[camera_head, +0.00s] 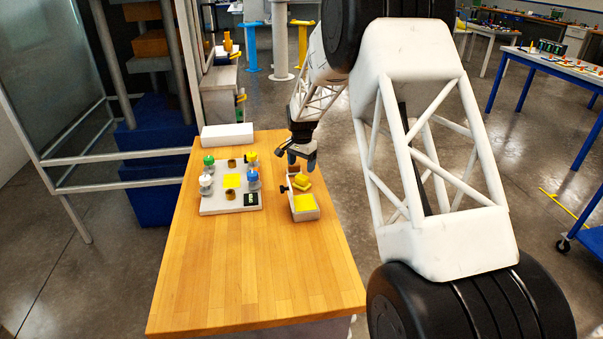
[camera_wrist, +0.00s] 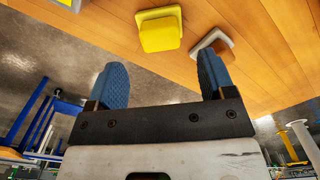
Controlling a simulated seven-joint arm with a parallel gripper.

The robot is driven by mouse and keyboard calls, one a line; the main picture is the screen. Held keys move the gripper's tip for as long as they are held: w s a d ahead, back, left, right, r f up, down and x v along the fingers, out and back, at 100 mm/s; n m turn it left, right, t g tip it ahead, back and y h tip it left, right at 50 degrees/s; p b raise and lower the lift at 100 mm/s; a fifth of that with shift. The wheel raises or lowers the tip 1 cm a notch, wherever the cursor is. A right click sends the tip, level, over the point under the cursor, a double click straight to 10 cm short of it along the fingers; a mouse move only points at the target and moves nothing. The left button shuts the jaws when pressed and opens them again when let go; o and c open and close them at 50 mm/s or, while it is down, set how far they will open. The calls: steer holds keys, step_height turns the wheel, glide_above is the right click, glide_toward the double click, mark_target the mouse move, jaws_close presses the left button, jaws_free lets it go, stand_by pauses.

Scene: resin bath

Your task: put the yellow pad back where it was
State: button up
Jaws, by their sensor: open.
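The pale tray (camera_head: 306,215) has a flat yellow area inside. In the wrist view, the pad lies beyond the fingertips (camera_wrist: 160,68).
The white board (camera_head: 222,208) holds several jars with coloured lids and a black device (camera_head: 250,199). A white block (camera_head: 227,135) stands at the table's back left. A small grey-edged piece (camera_wrist: 214,40) lies beside the pad in the wrist view. The table's front half (camera_head: 255,270) is clear.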

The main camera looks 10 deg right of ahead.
mark_target(302, 177)
steer(key=shift+r, duration=2.55)
steer(key=s+d+r+n, duration=0.1)
steer(key=s+r, duration=0.5)
steer(key=s, duration=0.3)
steer(key=s+r+n+t, duration=0.1)
steer(key=s+r+n, duration=0.1)
steer(key=s+r, duration=0.6)
steer(key=s+d+r+n, duration=0.1)
steer(key=s+r, duration=0.2)
steer(key=s, duration=0.8)
steer(key=s+f+n+t, duration=0.1)
steer(key=s+n, duration=0.3)
steer(key=s, duration=2.7)
steer(key=shift+d+n+t, duration=0.3)
steer(key=shift+d+n, duration=0.05)
steer(key=shift+n, duration=0.05)
